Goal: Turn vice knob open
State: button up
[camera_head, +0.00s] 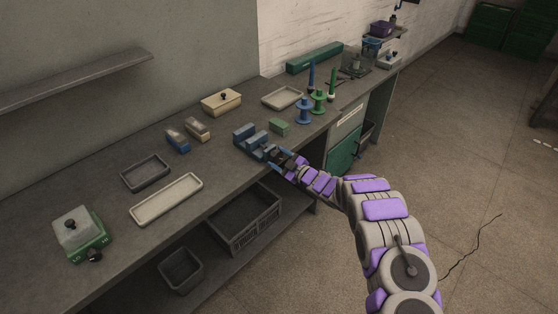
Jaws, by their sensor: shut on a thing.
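A blue vice (247,136) stands near the front edge of the grey workbench. My arm reaches in from the lower right, and my gripper (279,156) is at the vice's front right end. The gripper is shut on the vice knob, which is mostly hidden by the fingers. The vice jaws look small from here, and I cannot tell how wide the gap between them is.
Right of the vice are a green block (279,127), a blue spool (304,110) and a green spool (319,101). A cream lidded box (221,101) is behind. Left are a dark tray (146,173) and a cream tray (166,200). A crate (243,235) sits on the shelf below.

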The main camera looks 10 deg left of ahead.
jog(key=shift+n, duration=0.4)
jog(key=o, duration=1.1)
jog(key=shift+c, duration=0.2)
jog(key=shift+s, duration=0.1)
jog(key=p+v, duration=0.3)
jog(key=v, duration=1.4)
jog(key=shift+f, duration=0.2)
jog(key=shift+d, duration=0.15)
